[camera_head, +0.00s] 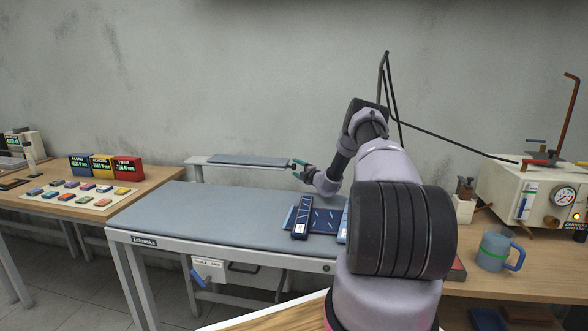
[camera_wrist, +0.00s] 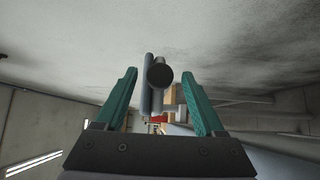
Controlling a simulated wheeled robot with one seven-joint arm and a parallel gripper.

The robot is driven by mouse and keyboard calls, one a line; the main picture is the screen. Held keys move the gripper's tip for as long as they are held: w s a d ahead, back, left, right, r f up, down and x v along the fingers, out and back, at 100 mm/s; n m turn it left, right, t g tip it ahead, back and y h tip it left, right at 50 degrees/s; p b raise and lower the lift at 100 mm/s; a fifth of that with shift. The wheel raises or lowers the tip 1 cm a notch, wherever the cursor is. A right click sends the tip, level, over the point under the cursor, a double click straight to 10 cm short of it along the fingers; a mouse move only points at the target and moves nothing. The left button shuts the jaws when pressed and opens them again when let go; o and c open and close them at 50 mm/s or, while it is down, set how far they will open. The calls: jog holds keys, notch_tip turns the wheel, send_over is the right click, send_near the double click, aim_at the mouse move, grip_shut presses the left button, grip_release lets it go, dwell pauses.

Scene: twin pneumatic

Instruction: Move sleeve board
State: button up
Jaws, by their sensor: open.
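The sleeve board (camera_head: 248,160) is a narrow grey padded board on a light arm, above the back left of the ironing table (camera_head: 200,212). My gripper (camera_head: 296,166) is at its right end, with teal fingers. In the wrist view my gripper (camera_wrist: 159,76) is open. A dark round knob (camera_wrist: 159,74) shows between the fingertips, with the long grey sleeve board (camera_wrist: 147,95) seen end-on beside it. No finger visibly touches the knob, and I cannot tell how deep it sits between them.
Dark blue patterned pieces (camera_head: 318,219) lie on the right of the ironing table. A left side table (camera_head: 135,190) holds coloured blocks and boxes. A steam unit (camera_head: 535,195) and blue mug (camera_head: 494,252) stand at right. A hose stand (camera_head: 383,75) rises behind my arm.

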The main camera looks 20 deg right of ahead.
jog(key=shift+w+a, duration=0.2)
jog(key=shift+w, duration=0.9)
jog(key=c, duration=0.9)
jog(key=shift+s+f, duration=0.1)
grip_shut()
